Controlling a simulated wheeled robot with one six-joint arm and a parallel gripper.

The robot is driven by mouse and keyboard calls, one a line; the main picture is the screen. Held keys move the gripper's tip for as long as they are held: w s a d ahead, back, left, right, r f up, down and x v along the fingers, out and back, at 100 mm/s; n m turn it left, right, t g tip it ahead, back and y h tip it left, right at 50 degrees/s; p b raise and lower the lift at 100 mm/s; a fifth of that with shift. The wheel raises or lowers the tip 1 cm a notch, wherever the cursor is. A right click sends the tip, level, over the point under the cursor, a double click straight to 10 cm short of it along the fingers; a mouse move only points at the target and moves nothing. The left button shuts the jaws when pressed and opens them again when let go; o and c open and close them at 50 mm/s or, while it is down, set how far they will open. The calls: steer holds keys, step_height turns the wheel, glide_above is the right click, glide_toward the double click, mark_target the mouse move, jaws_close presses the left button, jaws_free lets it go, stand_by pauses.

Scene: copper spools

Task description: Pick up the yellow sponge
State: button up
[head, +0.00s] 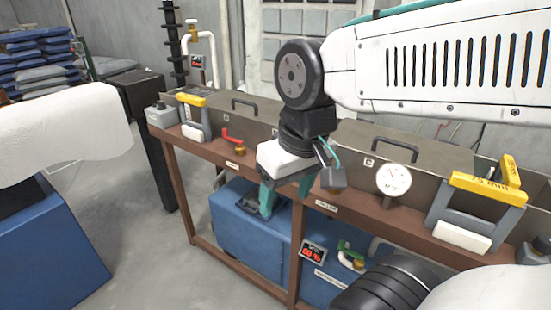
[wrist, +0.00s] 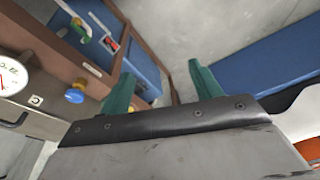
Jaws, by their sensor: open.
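I see no yellow sponge in either view.
A long brown-framed bench (head: 240,171) carries grey metal boxes, a red valve handle (head: 231,136) and a round gauge (head: 393,179). Blue tanks stand under it. A white roll (head: 60,135) lies over a blue cabinet (head: 55,250) at left. Grey floor between is clear.

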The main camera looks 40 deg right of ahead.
steer(key=w+a+f+m+t, duration=0.1)
steer(key=w+t, duration=0.1)
steer(key=w, duration=0.7)
steer(key=w+a+f+m+t+y, duration=0.1)
steer(key=w+m+t, duration=0.1)
steer(key=w, duration=0.6)
steer(key=w+a+f+m+t, duration=0.1)
steer(key=w+f+t, duration=0.1)
steer(key=w, duration=0.7)
steer(key=w+d+f+m+t+h, duration=0.2)
steer(key=w+d+f+m+h, duration=0.35)
steer(key=w+d, duration=0.2)
steer(key=s+d+f+m+g+h, duration=0.4)
steer(key=d+f+m+g+h, duration=0.1)
steer(key=d+f+h, duration=0.5)
steer(key=shift+n+h, duration=0.25)
steer(key=shift+h, duration=0.4)
steer(key=x, duration=0.7)
steer(key=shift+w+r, duration=0.35)
steer(key=shift+w, duration=0.05)
steer(key=shift+a, duration=0.1)
steer(key=c, duration=1)
